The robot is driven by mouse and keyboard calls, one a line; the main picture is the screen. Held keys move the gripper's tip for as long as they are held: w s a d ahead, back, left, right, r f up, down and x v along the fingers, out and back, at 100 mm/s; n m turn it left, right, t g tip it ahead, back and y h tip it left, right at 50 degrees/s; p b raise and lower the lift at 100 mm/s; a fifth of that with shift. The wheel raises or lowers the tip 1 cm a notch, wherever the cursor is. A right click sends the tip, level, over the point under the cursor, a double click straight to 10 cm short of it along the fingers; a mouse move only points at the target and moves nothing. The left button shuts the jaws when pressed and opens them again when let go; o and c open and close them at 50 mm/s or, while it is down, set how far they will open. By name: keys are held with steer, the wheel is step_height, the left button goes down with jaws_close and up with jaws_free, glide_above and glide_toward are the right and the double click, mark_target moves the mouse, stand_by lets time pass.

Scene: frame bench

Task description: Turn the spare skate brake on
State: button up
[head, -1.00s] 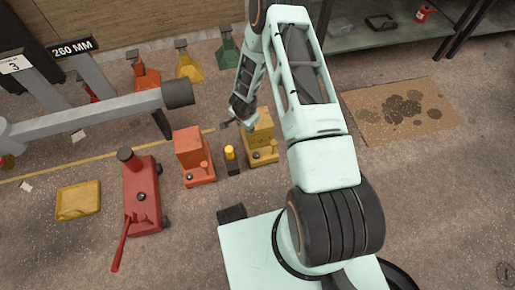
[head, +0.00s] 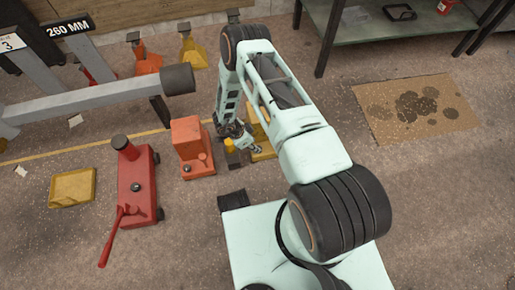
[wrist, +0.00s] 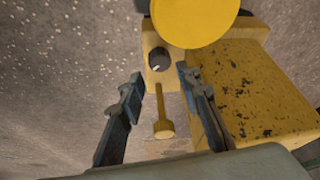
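The yellow skate (head: 262,138) stands on the floor, partly hidden behind my arm in the head view. In the wrist view its yellow body (wrist: 262,95) fills the right side. A black round knob (wrist: 159,59) with a white mark sits on its lower step. A yellow lever with a round end (wrist: 163,128) shows below the knob. My gripper (wrist: 155,82) is open, one finger on each side of the lever in the picture. Contact cannot be told. In the head view my gripper (head: 254,147) is low by the yellow skate. An orange skate (head: 191,145) stands to its left.
A dark post with a yellow top (head: 230,148) stands between the skates; a large yellow disc (wrist: 192,18) is close in the wrist view. A red jack (head: 138,185) and yellow tray (head: 72,188) lie left.

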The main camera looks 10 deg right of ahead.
steer(key=b+x, duration=0.1)
steer(key=x, duration=0.4)
steer(key=shift+f, duration=0.1)
jaws_close()
steer(key=shift+n, duration=0.4)
steer(key=n, duration=0.2)
steer(key=n+t+y+p, duration=0.1)
steer(key=n, duration=0.1)
steer(key=shift+s+t, duration=0.15)
steer(key=shift+t, duration=0.15)
steer(key=shift+d+n+t+y+p, duration=0.1)
steer(key=shift+n+t+y+p, duration=0.35)
steer(key=shift+n, duration=1.75)
